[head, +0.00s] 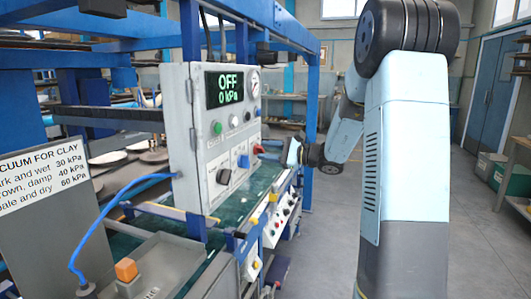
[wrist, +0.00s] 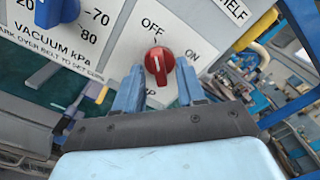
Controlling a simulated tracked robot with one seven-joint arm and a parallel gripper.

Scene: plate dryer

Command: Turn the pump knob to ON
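The pump knob (wrist: 159,61) is red with a white mark and sits on a white panel between the printed words OFF and ON. In the wrist view its mark points up, nearer OFF than ON. My gripper (wrist: 160,72) is open, with one blue finger on each side of the knob; small gaps show, and I cannot tell whether either finger touches it. In the head view my gripper (head: 277,155) is at the right side of the control box (head: 181,140), beside the red knob (head: 258,149). The display (head: 231,89) reads OFF and 0 kPa.
A blue vacuum knob (wrist: 56,12) lies left of the red one; it also shows in the head view (head: 243,161). A black knob (head: 223,176) is on the same box. A pressure gauge (head: 255,85) tops its right side. A vacuum sign (head: 42,178) stands left.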

